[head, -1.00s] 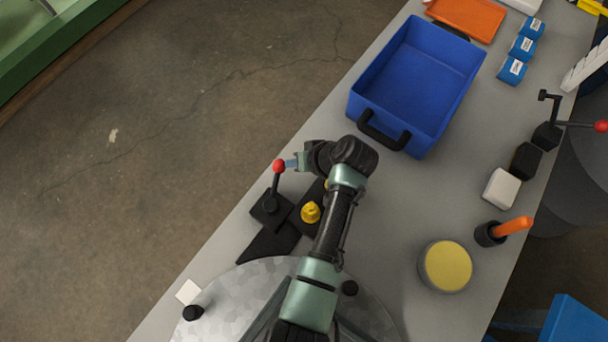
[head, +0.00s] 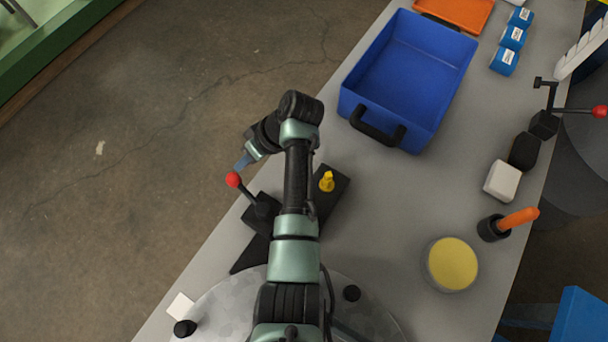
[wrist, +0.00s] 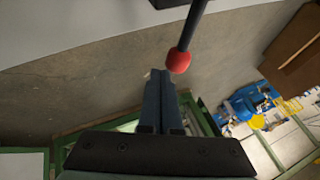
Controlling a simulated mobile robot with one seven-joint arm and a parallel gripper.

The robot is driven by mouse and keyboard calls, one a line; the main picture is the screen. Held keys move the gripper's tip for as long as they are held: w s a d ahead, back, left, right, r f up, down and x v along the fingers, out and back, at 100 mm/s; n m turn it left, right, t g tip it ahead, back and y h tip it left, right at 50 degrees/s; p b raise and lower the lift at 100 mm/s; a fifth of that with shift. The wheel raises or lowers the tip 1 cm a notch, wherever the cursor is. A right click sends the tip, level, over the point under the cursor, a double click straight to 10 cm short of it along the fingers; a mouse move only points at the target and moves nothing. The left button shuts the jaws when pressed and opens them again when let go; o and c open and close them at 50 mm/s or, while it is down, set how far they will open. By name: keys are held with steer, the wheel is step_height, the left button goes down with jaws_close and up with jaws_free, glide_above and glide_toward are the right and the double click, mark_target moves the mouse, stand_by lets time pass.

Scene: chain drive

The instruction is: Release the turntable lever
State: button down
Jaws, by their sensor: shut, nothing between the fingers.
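The turntable lever is a black rod with a red ball knob (head: 233,180) on a black base block (head: 262,213) at the table's left edge. The rod now leans left, so the knob hangs out over that edge. My gripper (head: 240,166) is shut and empty, just above the knob in the head view. In the wrist view, my gripper's fingers (wrist: 160,78) are together and their tips are right beside the red knob (wrist: 178,61); I cannot tell whether they touch. The turntable (head: 218,307) is a round grey metal disc, partly hidden under my arm.
A yellow knob (head: 327,181) stands on a black block right of the lever. A blue bin (head: 408,85) with a black handle stands further back. A yellow-topped round tin (head: 451,264) and an orange-handled tool (head: 518,221) stand at right. Beyond the left edge is open floor.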

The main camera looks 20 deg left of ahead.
steer(key=shift+s+a, duration=0.8)
steer(key=shift+s, duration=0.05)
steer(key=shift+p, duration=0.3)
